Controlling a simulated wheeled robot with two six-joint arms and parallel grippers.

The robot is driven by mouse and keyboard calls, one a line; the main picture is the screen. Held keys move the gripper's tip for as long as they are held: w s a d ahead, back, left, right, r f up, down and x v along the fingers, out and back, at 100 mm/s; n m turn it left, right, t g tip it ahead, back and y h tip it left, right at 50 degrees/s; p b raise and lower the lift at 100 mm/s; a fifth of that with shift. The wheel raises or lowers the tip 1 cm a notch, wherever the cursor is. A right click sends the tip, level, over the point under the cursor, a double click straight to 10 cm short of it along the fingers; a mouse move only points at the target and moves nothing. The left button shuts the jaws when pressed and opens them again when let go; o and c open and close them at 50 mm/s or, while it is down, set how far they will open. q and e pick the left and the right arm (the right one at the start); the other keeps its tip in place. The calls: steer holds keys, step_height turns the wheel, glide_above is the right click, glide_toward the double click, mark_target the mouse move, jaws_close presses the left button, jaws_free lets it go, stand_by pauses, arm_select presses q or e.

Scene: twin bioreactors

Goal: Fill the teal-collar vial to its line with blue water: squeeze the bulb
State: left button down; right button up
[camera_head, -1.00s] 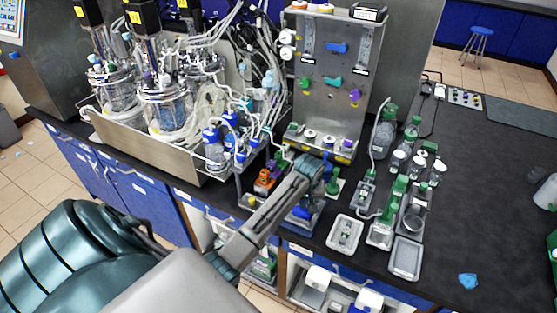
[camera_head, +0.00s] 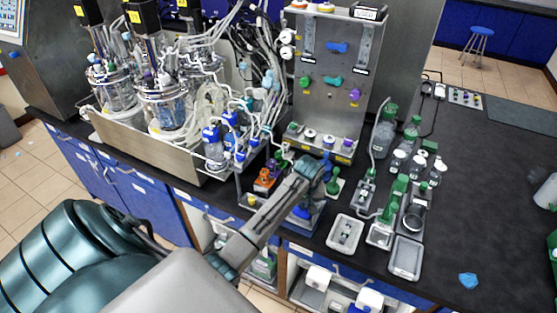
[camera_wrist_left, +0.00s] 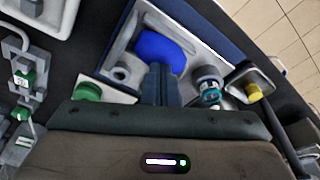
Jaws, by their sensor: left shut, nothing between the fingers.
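My left gripper (camera_wrist_left: 160,72) is shut and empty. In the left wrist view its closed fingertips lie at the near edge of a blue bulb (camera_wrist_left: 160,48) on a grey tray (camera_wrist_left: 122,45). I cannot tell whether they touch the bulb. The teal-collar vial (camera_wrist_left: 209,92) stands just right of the fingers, partly hidden at its base by the gripper body; its water level cannot be read. In the head view my left arm reaches over this station, and the wrist (camera_head: 308,170) hides most of the bulb and vial. My right gripper is not in view.
A yellow-capped item (camera_wrist_left: 253,92) sits right of the vial, and a green round part (camera_wrist_left: 88,92) left of the fingers. In the head view, a white tray (camera_head: 344,233) and green-topped bottles stand to the right. Bioreactors (camera_head: 165,105) stand at left. The far right bench is mostly clear.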

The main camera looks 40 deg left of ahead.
arm_select(q)
steer(key=shift+f, duration=0.95)
steer(key=shift+r, duration=1.35)
